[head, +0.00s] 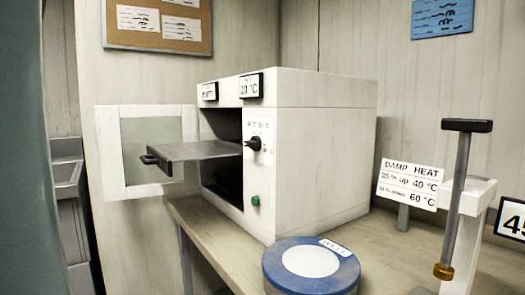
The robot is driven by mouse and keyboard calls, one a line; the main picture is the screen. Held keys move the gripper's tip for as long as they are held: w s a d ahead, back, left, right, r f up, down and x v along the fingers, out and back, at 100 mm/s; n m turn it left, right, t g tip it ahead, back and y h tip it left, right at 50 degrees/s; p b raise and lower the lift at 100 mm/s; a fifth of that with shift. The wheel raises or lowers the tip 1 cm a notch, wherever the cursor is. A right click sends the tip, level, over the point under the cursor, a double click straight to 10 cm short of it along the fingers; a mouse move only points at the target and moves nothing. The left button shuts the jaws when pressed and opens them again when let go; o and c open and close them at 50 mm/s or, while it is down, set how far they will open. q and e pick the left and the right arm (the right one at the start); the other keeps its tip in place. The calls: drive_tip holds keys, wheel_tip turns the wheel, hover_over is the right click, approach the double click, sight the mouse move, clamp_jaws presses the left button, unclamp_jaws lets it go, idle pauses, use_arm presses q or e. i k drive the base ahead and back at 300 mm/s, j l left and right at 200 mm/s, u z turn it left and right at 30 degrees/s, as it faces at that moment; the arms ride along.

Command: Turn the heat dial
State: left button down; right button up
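The heat dial (254,143) is a small black knob on the white control panel at the right of the oven's front. Its pointer seems to aim left, but the scale marks around it are too small to read. The white oven (320,160) stands on a bench. Its door (110,160) is open to the left, and a grey shelf (195,151) with a black handle sticks out of the dark chamber. A display on top (251,86) reads 20 °C. A green button (255,200) sits below the dial. Neither of my grippers is in view.
A blue round tin (311,268) with a white label stands at the bench's front. A T-handled tool (460,185) stands upright by a white stand at right. Bare bench (225,238) shows before the oven.

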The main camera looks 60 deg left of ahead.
sight(255, 143)
drive_tip(key=u, duration=1.75)
